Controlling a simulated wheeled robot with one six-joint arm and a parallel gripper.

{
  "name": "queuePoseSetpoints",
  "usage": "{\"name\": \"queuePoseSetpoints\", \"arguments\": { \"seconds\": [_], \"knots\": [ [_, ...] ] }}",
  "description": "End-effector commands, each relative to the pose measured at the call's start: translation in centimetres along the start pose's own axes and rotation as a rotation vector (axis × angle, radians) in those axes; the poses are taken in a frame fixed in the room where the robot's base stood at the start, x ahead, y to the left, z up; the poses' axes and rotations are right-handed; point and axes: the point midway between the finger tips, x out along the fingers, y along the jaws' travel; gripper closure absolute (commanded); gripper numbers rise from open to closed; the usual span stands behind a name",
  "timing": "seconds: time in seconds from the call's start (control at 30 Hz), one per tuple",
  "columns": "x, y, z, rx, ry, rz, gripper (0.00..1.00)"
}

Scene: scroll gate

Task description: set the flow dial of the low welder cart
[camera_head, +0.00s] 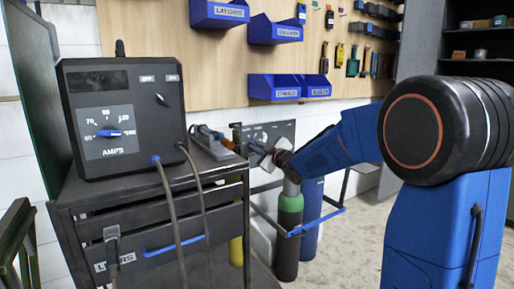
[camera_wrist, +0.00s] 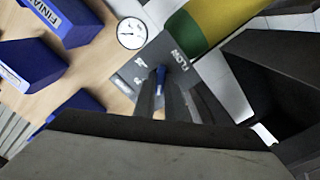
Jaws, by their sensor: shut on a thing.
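The flow dial is a small blue knob (camera_wrist: 160,75) on a grey panel (camera_wrist: 186,74) marked FLOW in the wrist view. My gripper (camera_wrist: 161,88) is shut on this knob, with one dark finger on each side of it. In the head view my gripper (camera_head: 268,156) is in front of the grey panel (camera_head: 284,130), and it hides the knob there. The welder cart (camera_head: 150,210) is dark, with a black welder box (camera_head: 125,85) on top that carries an AMPS dial (camera_head: 109,133). The exact setting of the flow dial is too small to read.
A round white gauge (camera_wrist: 131,33) sits beside the panel. Green-topped (camera_head: 289,225) and blue (camera_head: 312,215) cylinders stand below it, near a blue rail (camera_head: 318,224). Blue bins (camera_head: 275,88) hang on the pegboard above. Cables hang down the cart's front. Floor is free at right of the cylinders.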

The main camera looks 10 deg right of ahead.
Motion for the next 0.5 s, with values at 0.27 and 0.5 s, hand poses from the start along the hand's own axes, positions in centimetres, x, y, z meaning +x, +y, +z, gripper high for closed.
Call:
{"name": "queuePoseSetpoints", "arguments": {
  "seconds": [0.27, 0.5],
  "knots": [
    [-0.01, -0.11, 0.02, -0.247, 0.0, -0.001, 1.0],
    [-0.01, -0.17, 0.05, -0.422, 0.0, -0.001, 1.0]
  ]
}}
